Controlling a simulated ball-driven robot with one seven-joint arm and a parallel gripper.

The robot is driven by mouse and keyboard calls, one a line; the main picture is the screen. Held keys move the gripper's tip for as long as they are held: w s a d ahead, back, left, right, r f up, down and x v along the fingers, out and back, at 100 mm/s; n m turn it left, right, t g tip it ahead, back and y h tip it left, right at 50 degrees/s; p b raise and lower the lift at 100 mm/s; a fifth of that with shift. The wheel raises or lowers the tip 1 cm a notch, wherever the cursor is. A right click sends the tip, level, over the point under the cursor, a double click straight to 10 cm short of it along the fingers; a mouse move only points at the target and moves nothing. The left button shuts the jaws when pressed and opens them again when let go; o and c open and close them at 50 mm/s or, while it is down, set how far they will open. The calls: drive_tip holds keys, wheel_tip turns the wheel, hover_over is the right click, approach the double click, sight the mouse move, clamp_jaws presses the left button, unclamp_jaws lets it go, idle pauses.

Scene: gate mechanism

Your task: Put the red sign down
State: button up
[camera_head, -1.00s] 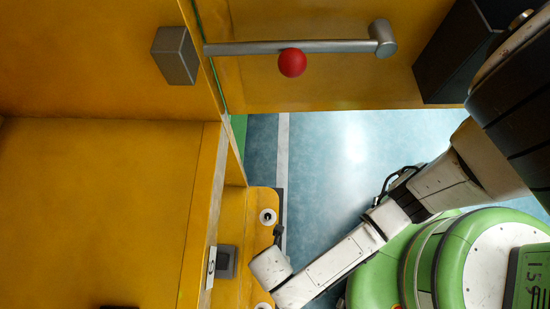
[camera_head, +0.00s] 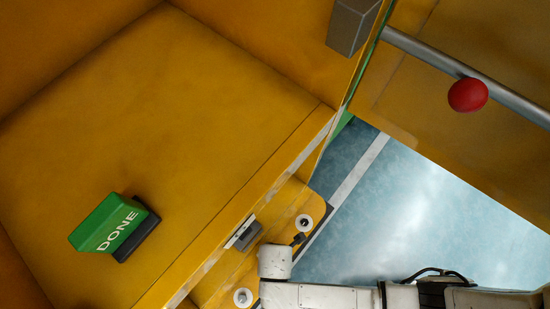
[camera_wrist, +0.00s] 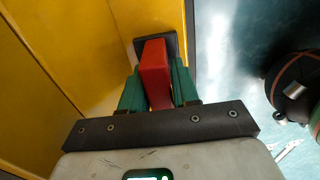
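The red sign (camera_wrist: 154,72) shows in the wrist view as a red block with a dark plate at its far end. My gripper (camera_wrist: 160,88) has its two green fingers close against both sides of it and appears shut on it. The plate's far end is near a yellow panel edge; whether it touches anything I cannot tell. In the head view neither the red sign nor the gripper's fingers show. A green DONE sign (camera_head: 108,222) on a dark base stands on the yellow floor (camera_head: 170,130) at lower left.
A grey metal bar with a red ball (camera_head: 468,95) crosses the upper right. A grey block (camera_head: 352,25) is on the upper yellow wall. A small grey latch (camera_head: 247,236) sits on the yellow ledge. Yellow floor around the DONE sign is clear.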

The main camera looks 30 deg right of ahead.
drive_tip(key=o, duration=0.4)
wheel_tip(320, 180, up, 12)
drive_tip(key=p, duration=0.6)
drive_tip(key=shift+r, duration=0.15)
idle(0.3)
